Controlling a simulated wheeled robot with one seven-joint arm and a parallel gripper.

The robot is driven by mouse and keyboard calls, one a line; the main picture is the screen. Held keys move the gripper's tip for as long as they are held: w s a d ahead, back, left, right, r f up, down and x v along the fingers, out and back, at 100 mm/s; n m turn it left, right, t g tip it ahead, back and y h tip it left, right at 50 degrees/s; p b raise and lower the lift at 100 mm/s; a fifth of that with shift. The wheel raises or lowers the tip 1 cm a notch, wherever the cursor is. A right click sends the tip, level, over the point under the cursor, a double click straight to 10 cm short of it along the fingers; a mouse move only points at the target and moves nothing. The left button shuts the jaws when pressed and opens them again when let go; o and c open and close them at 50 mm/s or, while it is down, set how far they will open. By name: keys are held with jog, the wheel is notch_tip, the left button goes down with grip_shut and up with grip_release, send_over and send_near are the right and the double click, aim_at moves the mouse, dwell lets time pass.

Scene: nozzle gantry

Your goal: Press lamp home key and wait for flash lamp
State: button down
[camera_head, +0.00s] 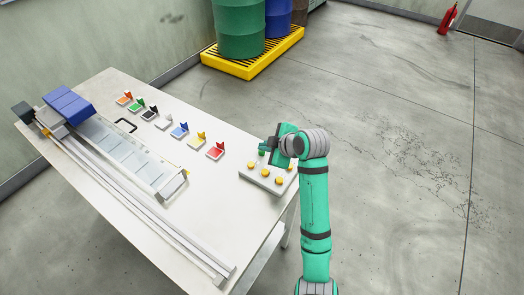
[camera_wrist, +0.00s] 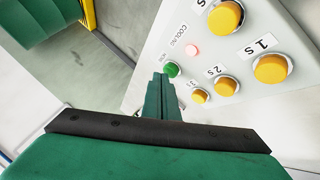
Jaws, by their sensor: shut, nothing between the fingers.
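The control box (camera_head: 262,181) stands at the near right corner of the table, with several yellow keys (camera_wrist: 225,86) on its top. In the wrist view a green key (camera_wrist: 171,69) sits by a small label that seems to read HOME. The yellow keys carry labels such as 1s and 2s. My gripper (camera_wrist: 163,78) is shut and empty, its fingertips right at the green key; I cannot tell whether they touch it. In the head view my gripper (camera_head: 265,147) is over the box's far edge and hides part of it.
A gantry with a blue block (camera_head: 68,105) and long rail (camera_head: 150,213) lies along the table's left side, beside a clear-topped tray (camera_head: 125,150). Several coloured holders (camera_head: 180,131) stand in a row on the table (camera_head: 205,185). Drums (camera_head: 240,28) on a yellow pallet (camera_head: 250,66) stand behind.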

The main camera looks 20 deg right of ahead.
jog(key=shift+a+r, duration=0.1)
jog(key=shift+r, duration=3)
dwell(0.9)
